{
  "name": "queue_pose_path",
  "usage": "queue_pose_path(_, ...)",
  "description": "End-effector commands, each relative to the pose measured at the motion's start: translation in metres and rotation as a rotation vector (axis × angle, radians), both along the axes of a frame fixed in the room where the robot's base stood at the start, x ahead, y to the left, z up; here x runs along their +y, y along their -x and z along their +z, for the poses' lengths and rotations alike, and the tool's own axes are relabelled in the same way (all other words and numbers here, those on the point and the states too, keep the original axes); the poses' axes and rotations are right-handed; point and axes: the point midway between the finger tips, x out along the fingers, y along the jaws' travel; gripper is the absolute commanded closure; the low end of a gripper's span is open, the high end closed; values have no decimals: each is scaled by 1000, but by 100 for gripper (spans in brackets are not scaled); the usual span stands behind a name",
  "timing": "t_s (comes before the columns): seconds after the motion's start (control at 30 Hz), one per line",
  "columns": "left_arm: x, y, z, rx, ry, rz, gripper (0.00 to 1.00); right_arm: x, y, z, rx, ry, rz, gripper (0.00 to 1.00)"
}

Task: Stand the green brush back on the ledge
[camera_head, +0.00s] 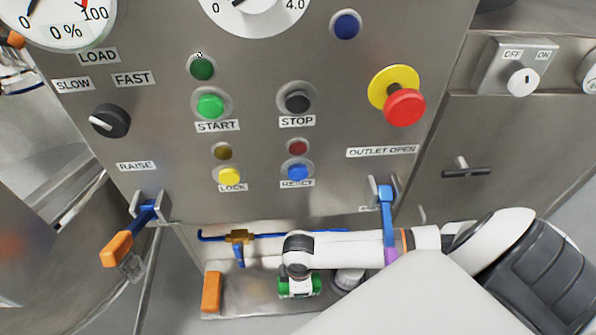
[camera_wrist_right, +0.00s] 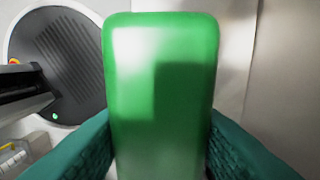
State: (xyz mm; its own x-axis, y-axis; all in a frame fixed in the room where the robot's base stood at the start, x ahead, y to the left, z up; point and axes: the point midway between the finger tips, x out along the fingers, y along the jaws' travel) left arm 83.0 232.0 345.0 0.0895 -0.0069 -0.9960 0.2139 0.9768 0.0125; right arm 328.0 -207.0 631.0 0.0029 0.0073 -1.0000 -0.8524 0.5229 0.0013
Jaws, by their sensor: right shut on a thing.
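The green brush (camera_wrist_right: 160,95) fills the middle of the right wrist view as a smooth, rounded green block. The dark teal fingers of my right gripper (camera_wrist_right: 160,150) are shut on it from both sides. In the head view my right gripper (camera_head: 299,287) is low at the bottom centre, over the grey metal ledge (camera_head: 250,298) below the panel. Green shows at its tip, but the arm hides most of the brush. I cannot tell whether the brush touches the ledge. My left gripper is not in view.
An orange block (camera_head: 211,291) stands at the ledge's left end. A grey round part (camera_head: 348,280) is close right of my gripper.

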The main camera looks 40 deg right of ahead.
Motion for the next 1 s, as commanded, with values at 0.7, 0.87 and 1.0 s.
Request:
queue_pose_path(0.7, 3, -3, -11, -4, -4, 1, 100, -11, -18, -70, 1, 1, -1, 77)
queue_pose_path(0.87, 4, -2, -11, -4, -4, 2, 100, -11, -17, -71, 1, 1, 1, 78)
queue_pose_path(1.0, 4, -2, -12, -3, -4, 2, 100, -11, -17, -71, 1, 2, 1, 43)
